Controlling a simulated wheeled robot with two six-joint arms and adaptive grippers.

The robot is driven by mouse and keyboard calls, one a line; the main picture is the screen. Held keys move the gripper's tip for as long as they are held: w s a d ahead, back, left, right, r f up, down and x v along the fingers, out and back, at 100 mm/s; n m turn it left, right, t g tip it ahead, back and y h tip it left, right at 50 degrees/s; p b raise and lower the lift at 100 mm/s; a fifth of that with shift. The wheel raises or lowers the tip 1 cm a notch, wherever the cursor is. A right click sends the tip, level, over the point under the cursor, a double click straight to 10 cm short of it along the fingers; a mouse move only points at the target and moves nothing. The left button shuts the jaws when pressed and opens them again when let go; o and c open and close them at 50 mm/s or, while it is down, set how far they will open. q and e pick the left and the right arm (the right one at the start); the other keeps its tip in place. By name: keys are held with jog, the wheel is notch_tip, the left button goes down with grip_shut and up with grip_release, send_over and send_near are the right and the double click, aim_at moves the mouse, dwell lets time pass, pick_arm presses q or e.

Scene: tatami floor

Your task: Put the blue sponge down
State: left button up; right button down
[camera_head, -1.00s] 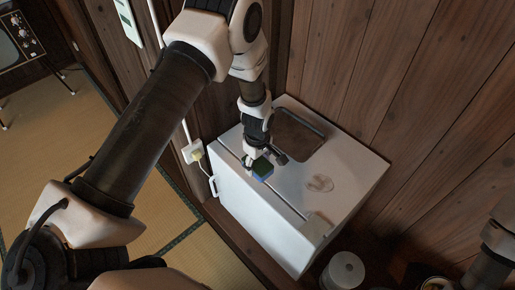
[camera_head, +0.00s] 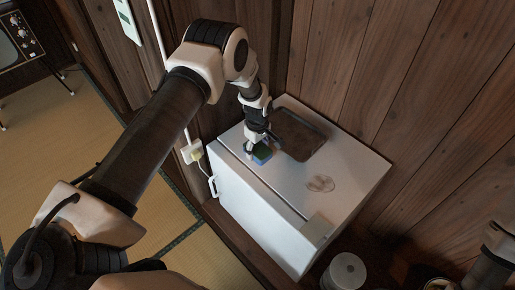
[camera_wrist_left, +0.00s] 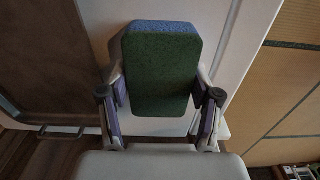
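The blue sponge (camera_head: 262,153) has a green face and sits between the fingers of my left gripper (camera_head: 258,146), over the white cabinet's top (camera_head: 345,180). In the left wrist view the sponge (camera_wrist_left: 160,70) shows its green face, with a blue edge at the far end. The fingers of my left gripper (camera_wrist_left: 160,95) are against its two long sides. The sponge is at or just above the top; I cannot tell if it touches. A brown tray (camera_head: 299,140) lies close to its right. My right gripper is out of view; only part of that arm shows.
A small, pale round item (camera_head: 320,184) lies on the cabinet top, right of the sponge. A wooden wall (camera_head: 400,80) rises behind.

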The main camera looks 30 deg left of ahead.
aim_at(258, 147)
pick_arm(q)
jog(key=shift+o, duration=1.1)
jog(key=shift+r, duration=0.2)
notch_tip(258, 147, up, 12)
jog(key=p, duration=0.1)
jog(key=s+f+m, duration=0.1)
jog(key=s+f, duration=0.2)
jog(key=s+d+f+m, duration=0.1)
jog(key=s+f+m, duration=0.1)
jog(key=s+f, duration=0.1)
jog(key=s+d+f+m, duration=0.1)
jog(key=s+f, duration=0.3)
jog(key=s, duration=0.1)
jog(key=shift+s+d+m, duration=0.2)
jog(key=shift+m, duration=0.1)
jog(key=s+d+f+m, duration=0.1)
jog(key=s+m, duration=0.3)
jog(key=s, duration=0.7)
jog(key=s+f+m, duration=0.1)
jog(key=s+m, duration=0.4)
jog(key=s, duration=0.7)
jog(key=shift+d+f, duration=0.3)
jog(key=shift+d, duration=0.1)
